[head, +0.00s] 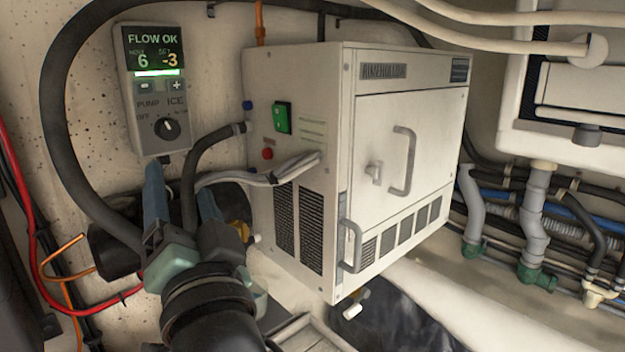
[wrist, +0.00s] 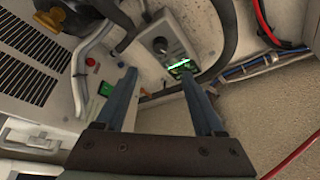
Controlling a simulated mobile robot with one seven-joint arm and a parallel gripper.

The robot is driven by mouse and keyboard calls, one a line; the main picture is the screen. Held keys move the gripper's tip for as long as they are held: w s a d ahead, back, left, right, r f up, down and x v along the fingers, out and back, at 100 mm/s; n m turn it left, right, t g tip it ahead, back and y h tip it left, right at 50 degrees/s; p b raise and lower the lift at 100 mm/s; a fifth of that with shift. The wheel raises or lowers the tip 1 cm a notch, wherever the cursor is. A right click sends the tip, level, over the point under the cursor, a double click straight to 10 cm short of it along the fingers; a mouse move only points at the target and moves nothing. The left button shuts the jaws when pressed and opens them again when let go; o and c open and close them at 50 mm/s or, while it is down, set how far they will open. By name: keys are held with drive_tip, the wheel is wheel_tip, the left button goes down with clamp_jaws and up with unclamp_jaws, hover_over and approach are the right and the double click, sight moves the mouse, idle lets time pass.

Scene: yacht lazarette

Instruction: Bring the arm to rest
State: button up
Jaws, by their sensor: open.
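My gripper (head: 180,180) is at the lower left of the head view, just below the control panel (head: 150,60). Its two blue-grey fingers point up and stand apart with nothing held between them. In the wrist view my gripper (wrist: 160,78) is open too, with the panel (wrist: 182,38) beyond the fingertips. The panel reads FLOW OK, 6 and -3, and has a dark knob (head: 166,128) at its lower part. I cannot tell for sure how far the fingertips are from the panel.
A white box unit (head: 405,110) with a latched door stands right of my gripper, with a green switch (head: 282,117) and grey cable on its side. A thick black hose (head: 55,120) loops around the panel. Red cable (head: 28,215) runs at left. Pipes (head: 535,215) line the right.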

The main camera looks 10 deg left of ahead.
drive_tip(key=s+d+r+t+h, duration=0.4)
drive_tip(key=d+r, duration=0.4)
drive_tip(key=d, duration=0.2)
drive_tip(key=s+d+r+n+t+h, duration=0.1)
drive_tip(key=s+d+r+t+h, duration=0.4)
drive_tip(key=d+r+h, duration=0.3)
drive_tip(key=shift+d+t+h, duration=0.3)
drive_tip(key=shift+d+t, duration=0.2)
drive_tip(key=shift+d, duration=0.55)
